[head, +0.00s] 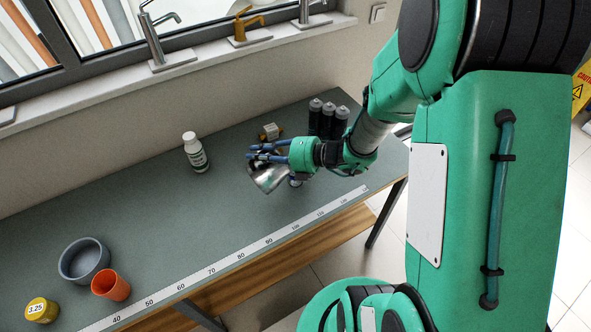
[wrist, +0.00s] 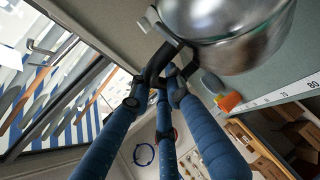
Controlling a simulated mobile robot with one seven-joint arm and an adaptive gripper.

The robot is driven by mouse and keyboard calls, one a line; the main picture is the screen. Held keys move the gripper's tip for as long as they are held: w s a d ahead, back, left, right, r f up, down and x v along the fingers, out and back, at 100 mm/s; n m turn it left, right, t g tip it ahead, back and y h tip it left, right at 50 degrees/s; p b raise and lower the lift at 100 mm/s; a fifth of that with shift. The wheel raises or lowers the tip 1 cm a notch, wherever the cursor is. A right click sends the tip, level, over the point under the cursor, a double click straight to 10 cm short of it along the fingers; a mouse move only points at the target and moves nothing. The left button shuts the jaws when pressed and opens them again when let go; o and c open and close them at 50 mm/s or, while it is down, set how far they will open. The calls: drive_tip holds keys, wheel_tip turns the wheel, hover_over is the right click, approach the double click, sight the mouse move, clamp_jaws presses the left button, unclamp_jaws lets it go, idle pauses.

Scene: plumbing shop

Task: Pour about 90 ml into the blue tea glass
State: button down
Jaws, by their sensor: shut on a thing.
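My gripper (head: 264,152) is shut on the dark handle (wrist: 160,60) of a shiny metal jug (head: 270,178). The jug is over the right half of the bench and also fills the top of the wrist view (wrist: 228,40). It looks tilted in the head view; its contents are hidden. I cannot pick out a blue tea glass in either view. An orange cup (head: 111,285) stands at the bench's left end, beside a grey-blue round bowl (head: 84,260). Both are well left of my gripper.
A white bottle (head: 195,152) stands left of the jug. Several black cylinders (head: 328,118) and a small brass fitting (head: 269,132) stand behind my gripper. A yellow weight-like piece (head: 40,310) is at far left. A ruler strip (head: 225,262) runs along the front edge. The middle bench is clear.

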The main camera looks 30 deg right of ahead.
sight(249, 172)
drive_tip(key=shift+d+r, duration=0.35)
drive_tip(key=shift+d, duration=0.1)
idle(0.8)
drive_tip(key=shift+d+r+m+t+y+p, duration=0.25)
drive_tip(key=shift+d+y+p, duration=0.15)
drive_tip(key=shift+d, duration=0.25)
drive_tip(key=shift+d+r+m+t+y+p, duration=0.2)
drive_tip(key=shift+d+m+y+p, duration=0.15)
drive_tip(key=shift+d, duration=0.3)
idle(0.4)
drive_tip(key=shift+a+f+n+g+h+b, duration=0.2)
drive_tip(key=shift+a+f+n+h+b, duration=0.1)
drive_tip(key=shift+a+b, duration=0.35)
drive_tip(key=shift+a+f+n+g+h+b, duration=0.2)
drive_tip(key=shift+a+b, duration=0.25)
drive_tip(key=shift+a, duration=0.3)
drive_tip(key=a+f+n+h, duration=0.1)
drive_tip(key=a+f, duration=0.1)
drive_tip(key=a+f+n+g+h+p, duration=0.1)
drive_tip(key=a+f, duration=0.1)
drive_tip(key=shift+a+h, duration=0.15)
drive_tip(key=shift+h, duration=0.1)
drive_tip(key=shift+w, duration=0.1)
drive_tip(key=shift+a+f, duration=0.1)
drive_tip(key=shift+f, duration=0.05)
drive_tip(key=shift+a+f+h+b, duration=0.3)
drive_tip(key=shift+f+h, duration=0.15)
drive_tip(key=shift+h, duration=0.05)
